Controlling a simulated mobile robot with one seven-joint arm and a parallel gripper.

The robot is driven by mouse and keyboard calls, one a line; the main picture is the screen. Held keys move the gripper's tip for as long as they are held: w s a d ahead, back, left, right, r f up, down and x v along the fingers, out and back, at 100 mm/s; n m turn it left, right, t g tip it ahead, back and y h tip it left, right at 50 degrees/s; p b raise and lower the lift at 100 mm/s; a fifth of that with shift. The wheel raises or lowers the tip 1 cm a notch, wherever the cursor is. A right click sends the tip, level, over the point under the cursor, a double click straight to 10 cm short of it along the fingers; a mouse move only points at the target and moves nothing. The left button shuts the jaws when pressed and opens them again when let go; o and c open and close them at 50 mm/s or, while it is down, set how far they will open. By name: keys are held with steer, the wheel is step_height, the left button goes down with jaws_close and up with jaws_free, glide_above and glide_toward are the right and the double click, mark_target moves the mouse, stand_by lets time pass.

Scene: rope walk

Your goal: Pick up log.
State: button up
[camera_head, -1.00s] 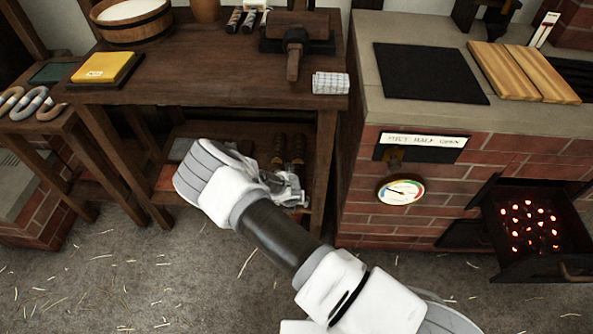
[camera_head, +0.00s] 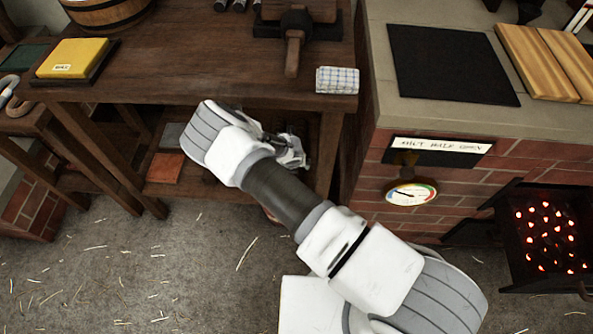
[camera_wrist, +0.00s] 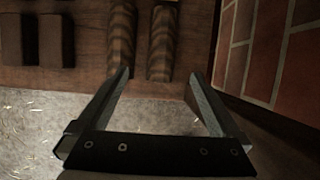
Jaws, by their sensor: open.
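Two round, log-like pieces with brown and dark streaks lie side by side on the lower shelf in the wrist view, a left piece (camera_wrist: 121,42) and a right piece (camera_wrist: 162,42). I cannot tell which is the log of the task. My gripper (camera_wrist: 160,74) is open and empty. Its fingers point at the shelf; the right piece is ahead between the fingertips, and the left piece is in line with the left fingertip. In the head view my gripper (camera_head: 290,152) is at the workbench's lower shelf, partly covered by my wrist, and the pieces are hidden there.
The wooden workbench (camera_head: 200,75) overhangs the shelf. A bench leg (camera_head: 329,150) and the brick forge (camera_wrist: 285,45) stand close on the right. Two dark blocks, a left one (camera_wrist: 18,38) and a right one (camera_wrist: 55,40), lie left of the pieces.

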steer(key=b+x, duration=0.3)
steer(key=x, duration=0.7)
steer(key=shift+d+b+x, duration=0.2)
steer(key=shift+b+x, duration=1.7)
steer(key=shift+x, duration=0.95)
steer(key=shift+r, duration=0.1)
steer(key=c, duration=1.4)
steer(key=shift+c, duration=0.4)
steer(key=shift+r, duration=0.15)
